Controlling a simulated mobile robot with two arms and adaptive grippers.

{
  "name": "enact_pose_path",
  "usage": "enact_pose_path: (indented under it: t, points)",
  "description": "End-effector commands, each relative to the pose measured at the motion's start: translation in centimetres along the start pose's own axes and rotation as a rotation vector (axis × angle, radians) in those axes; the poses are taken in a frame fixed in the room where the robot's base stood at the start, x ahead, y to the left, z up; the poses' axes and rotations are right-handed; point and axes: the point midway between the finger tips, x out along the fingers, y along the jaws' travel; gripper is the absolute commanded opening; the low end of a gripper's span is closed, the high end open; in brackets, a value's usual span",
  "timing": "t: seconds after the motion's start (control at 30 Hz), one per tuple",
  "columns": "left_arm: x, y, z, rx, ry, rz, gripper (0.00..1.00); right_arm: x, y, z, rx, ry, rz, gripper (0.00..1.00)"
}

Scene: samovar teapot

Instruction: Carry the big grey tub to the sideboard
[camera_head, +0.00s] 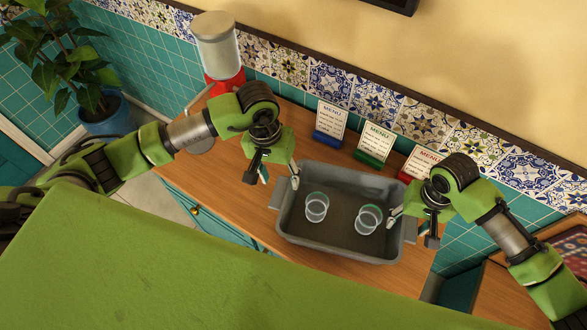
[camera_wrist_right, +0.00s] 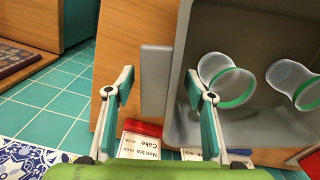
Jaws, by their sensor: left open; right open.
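The big grey tub (camera_head: 338,248) stands on a wooden-topped counter (camera_head: 237,209). Two clear green-rimmed glasses, a left one (camera_head: 316,208) and a right one (camera_head: 367,220), stand inside it. My left gripper (camera_head: 273,181) is open at the tub's left end, near the grey side handle. My right gripper (camera_head: 411,229) is open at the right end. In the right wrist view the tub's handle (camera_wrist_right: 155,85) lies between its open fingers (camera_wrist_right: 158,72), one finger outside and one over the tub's inside. Whether the fingers touch the tub is unclear.
Menu cards in blue (camera_head: 327,138), green (camera_head: 369,157) and red (camera_head: 404,176) holders stand behind the tub. A red-based dispenser (camera_head: 222,60) stands further left. Another wooden surface (camera_head: 500,292) with a patterned item (camera_head: 570,250) is at lower right, across a gap.

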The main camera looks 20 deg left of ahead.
Motion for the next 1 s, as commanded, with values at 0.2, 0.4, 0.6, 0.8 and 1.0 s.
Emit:
enact_pose_path:
  t: [0.2,0.4,0.6,0.8,1.0]
  points:
    - [-4.3,-0.1,-0.1,-0.001,0.003,-0.002,0.47,0.0,0.0,0.0,0.0,0.0,-0.001,0.5]
    - [-6.1,-0.1,0.0,0.0,0.0,-0.002,0.47,-0.1,0.0,0.0,0.0,0.001,-0.001,0.5]
    - [-6.3,-0.1,0.0,-0.001,-0.001,-0.003,0.47,-2.4,-0.1,-0.1,0.0,0.003,-0.002,0.5]
    - [-6.3,-0.1,0.0,-0.001,-0.001,-0.002,0.47,-6.7,0.0,-0.1,-0.001,0.005,-0.002,0.5]
    - [-6.2,-0.1,0.0,-0.001,-0.001,-0.002,0.47,-10.3,0.0,-0.1,0.0,0.004,-0.001,0.5]
